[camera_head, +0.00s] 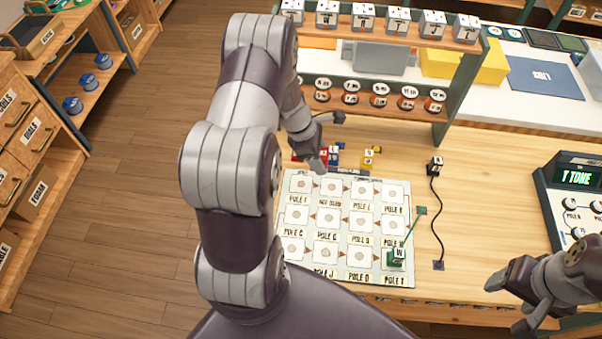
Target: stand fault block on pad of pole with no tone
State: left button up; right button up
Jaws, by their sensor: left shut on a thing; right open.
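My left gripper (319,163) is at the back edge of the white pole board, shut on a red block (323,155) that its fingers partly hide. Beside it stand a blue block (336,155) and yellow blocks (368,156). The pole board (308,214) has rows of round pads with pole labels, several too small to read surely. A green piece marked W (396,257) stands on its lower right pad, with a thin green rod to a small green square. My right gripper (530,318) is open and empty at the lower right.
A console (575,205) with dials and a green display ending in TONE stands at the right. A small dark block (436,166) has a black cord to the table. A rack (375,105) of round pieces and cubes stands behind. Table between board and console is mostly clear.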

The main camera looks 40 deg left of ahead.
pick_arm(q)
jog(key=s+a+f, duration=0.1)
jog(key=s, duration=0.1)
jog(key=s+a+f, duration=0.1)
jog(key=a+f, duration=0.1)
jog(key=shift+s+a, duration=0.15)
jog(key=shift+s, duration=0.25)
notch_tip(320, 180, down, 4)
jog(key=shift+f, duration=0.1)
jog(key=o, duration=1)
jog(key=shift+o, duration=0.2)
jog(key=v, duration=1.2)
notch_tip(320, 180, up, 6)
jog(key=m+g+y, duration=0.2)
jog(key=m, duration=0.9)
send_over(306, 184)
jog(key=s+d, duration=0.4)
jog(key=s+d+r+m+t+y, duration=0.1)
jog(key=s+d+r+m, duration=0.3)
jog(key=d+m, duration=0.4)
jog(key=s+m, duration=0.1)
jog(key=m, duration=0.4)
jog(key=shift+d+r+y, duration=0.25)
jog(key=shift+d+y, duration=0.05)
jog(key=shift+y, duration=0.1)
